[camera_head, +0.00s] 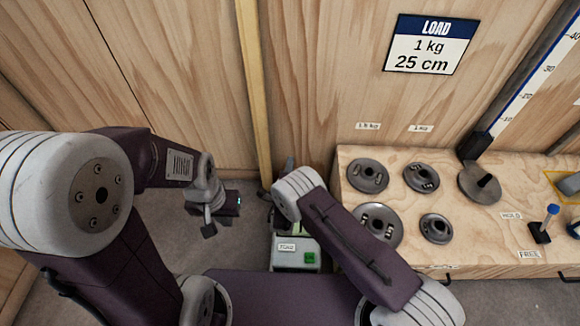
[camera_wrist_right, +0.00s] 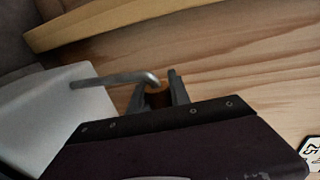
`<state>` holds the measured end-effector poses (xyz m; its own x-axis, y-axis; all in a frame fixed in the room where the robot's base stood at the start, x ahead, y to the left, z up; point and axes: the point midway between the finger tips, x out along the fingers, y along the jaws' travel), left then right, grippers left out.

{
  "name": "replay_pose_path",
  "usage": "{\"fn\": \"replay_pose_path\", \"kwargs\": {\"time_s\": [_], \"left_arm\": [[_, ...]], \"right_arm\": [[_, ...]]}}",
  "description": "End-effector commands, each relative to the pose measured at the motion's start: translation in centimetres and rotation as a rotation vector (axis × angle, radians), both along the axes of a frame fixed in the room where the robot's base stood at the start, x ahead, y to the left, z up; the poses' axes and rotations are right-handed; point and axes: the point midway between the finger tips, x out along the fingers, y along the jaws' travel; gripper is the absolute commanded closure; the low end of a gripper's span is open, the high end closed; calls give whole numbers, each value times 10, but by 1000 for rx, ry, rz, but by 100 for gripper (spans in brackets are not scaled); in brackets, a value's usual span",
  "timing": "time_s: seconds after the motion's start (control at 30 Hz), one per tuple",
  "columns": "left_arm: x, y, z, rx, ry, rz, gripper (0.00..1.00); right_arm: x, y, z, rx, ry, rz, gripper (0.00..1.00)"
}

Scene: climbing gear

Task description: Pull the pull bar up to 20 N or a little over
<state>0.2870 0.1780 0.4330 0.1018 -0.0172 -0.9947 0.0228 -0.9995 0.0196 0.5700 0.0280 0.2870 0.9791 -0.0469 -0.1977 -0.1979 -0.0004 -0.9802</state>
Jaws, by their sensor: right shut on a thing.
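In the right wrist view a bent grey metal rod, which looks like the pull bar (camera_wrist_right: 110,80), runs from a pale housing (camera_wrist_right: 65,120) and turns down between the fingers of my right gripper (camera_wrist_right: 158,95). The gripper is shut on it, and a brown-orange part shows between the fingers. In the head view my right arm hides most of that hold. A pale box with a green panel (camera_head: 297,252) stands on the floor below it; its small label and any force reading are not legible. My left gripper (camera_head: 219,217) hangs to the left, apart from the box; its jaw opening is unclear.
A wooden bench (camera_head: 480,255) at the right holds several round weights, including one at its left end (camera_head: 368,175), and a blue-topped lever (camera_head: 550,212). A load sign (camera_head: 430,44) reads 1 kg, 25 cm. A scale rail (camera_head: 530,75) rises behind. Floor is free at left.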

Motion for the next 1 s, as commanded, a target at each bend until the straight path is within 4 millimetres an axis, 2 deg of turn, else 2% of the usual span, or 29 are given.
{"fn": "replay_pose_path", "kwargs": {"time_s": [0.67,1.0], "left_arm": [[0,0,10,0,0,0,100],[0,0,10,0,0,0,100]], "right_arm": [[1,0,14,2,-7,0,100],[1,1,13,2,-8,0,100]]}}
